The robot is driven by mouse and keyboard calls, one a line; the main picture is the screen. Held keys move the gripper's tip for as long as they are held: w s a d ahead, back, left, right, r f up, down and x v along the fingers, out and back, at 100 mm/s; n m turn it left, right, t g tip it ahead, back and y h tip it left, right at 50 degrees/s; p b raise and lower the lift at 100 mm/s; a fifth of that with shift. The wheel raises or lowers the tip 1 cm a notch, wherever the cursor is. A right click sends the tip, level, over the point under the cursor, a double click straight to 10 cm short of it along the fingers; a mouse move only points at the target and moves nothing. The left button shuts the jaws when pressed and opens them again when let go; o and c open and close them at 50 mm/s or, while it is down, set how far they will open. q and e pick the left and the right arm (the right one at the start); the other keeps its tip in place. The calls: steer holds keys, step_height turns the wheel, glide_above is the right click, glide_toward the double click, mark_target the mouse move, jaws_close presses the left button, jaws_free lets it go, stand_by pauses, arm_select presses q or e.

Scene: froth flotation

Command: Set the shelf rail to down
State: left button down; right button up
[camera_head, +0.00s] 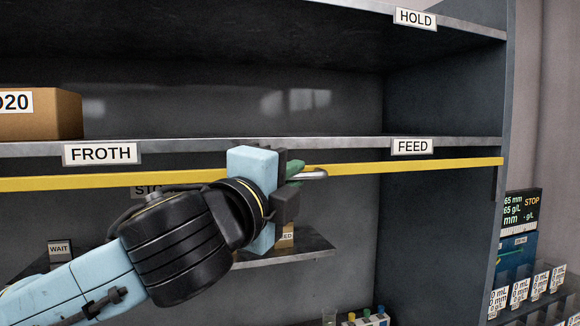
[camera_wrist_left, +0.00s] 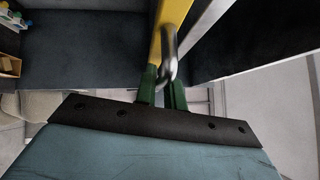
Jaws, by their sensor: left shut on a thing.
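The shelf rail (camera_head: 410,167) is a long yellow bar across the front of the shelf unit, just below the edge of the middle shelf. A silver metal handle (camera_head: 317,174) sticks out from it. My left gripper (camera_head: 297,172) is at this handle, with its green fingers shut on it. In the left wrist view the handle (camera_wrist_left: 169,55) runs down from the yellow rail (camera_wrist_left: 174,14) to between the green fingertips (camera_wrist_left: 162,86). The gripper hides part of the rail in the head view. My right gripper is not in view.
The middle shelf edge (camera_head: 220,143) carries FROTH (camera_head: 100,154) and FEED (camera_head: 412,146) labels. A cardboard box (camera_head: 58,112) stands on it at left. A lower shelf (camera_head: 300,248) lies behind my arm. A display (camera_head: 522,212) and labelled containers (camera_head: 519,291) stand at right.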

arm_select(q)
steer(key=shift+f, duration=0.55)
steer(key=shift+d, duration=0.1)
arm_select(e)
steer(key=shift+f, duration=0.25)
arm_select(q)
steer(key=c, duration=1.5)
jaws_free()
